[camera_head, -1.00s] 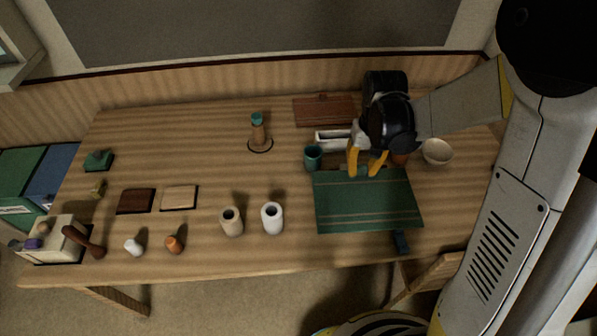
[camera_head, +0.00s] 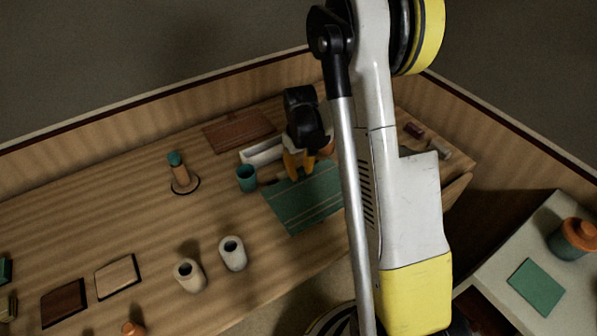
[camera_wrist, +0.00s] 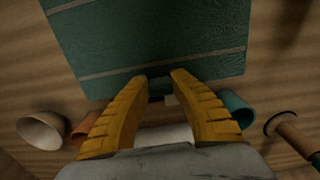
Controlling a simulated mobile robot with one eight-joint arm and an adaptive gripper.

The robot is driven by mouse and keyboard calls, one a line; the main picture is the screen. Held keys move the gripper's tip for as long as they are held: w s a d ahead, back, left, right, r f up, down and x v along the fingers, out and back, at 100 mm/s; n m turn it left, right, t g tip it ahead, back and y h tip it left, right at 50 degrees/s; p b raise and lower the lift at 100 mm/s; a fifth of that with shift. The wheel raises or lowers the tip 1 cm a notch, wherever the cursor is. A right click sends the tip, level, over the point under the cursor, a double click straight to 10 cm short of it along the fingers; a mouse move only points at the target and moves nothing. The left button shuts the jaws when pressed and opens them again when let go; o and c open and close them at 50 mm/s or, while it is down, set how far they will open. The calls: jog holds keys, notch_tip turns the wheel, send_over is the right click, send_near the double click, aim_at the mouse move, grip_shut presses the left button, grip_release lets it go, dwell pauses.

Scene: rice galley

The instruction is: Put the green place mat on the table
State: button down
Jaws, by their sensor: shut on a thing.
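The green place mat (camera_head: 302,203), with thin pale stripes, lies spread flat over the right part of the wooden table (camera_head: 120,215). My arm hides its right part. My gripper (camera_head: 298,174) is at the mat's back edge, its yellow fingers pointing down. In the wrist view the fingertips (camera_wrist: 162,76) close around a small tab at the edge of the mat (camera_wrist: 150,35). I cannot tell whether the mat rests fully on the table or sits slightly above it.
A teal cup (camera_head: 247,178) and white tray (camera_head: 262,152) stand left of my gripper. Two pale cylinders (camera_head: 232,253) (camera_head: 189,274) stand nearer the front. A white bowl (camera_wrist: 42,130) is close by. A side cabinet (camera_head: 500,262) bears a green square (camera_head: 537,287) and an orange-lidded jar (camera_head: 574,238).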

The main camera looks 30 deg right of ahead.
jog(key=shift+f+b, duration=2.45)
jog(key=shift+f, duration=0.55)
jog(key=shift+f+b, duration=0.35)
jog(key=shift+f, duration=0.1)
jog(key=c, duration=1.1)
grip_release()
jog(key=shift+c, duration=0.2)
notch_tip(320, 180, up, 12)
jog(key=shift+w, duration=0.1)
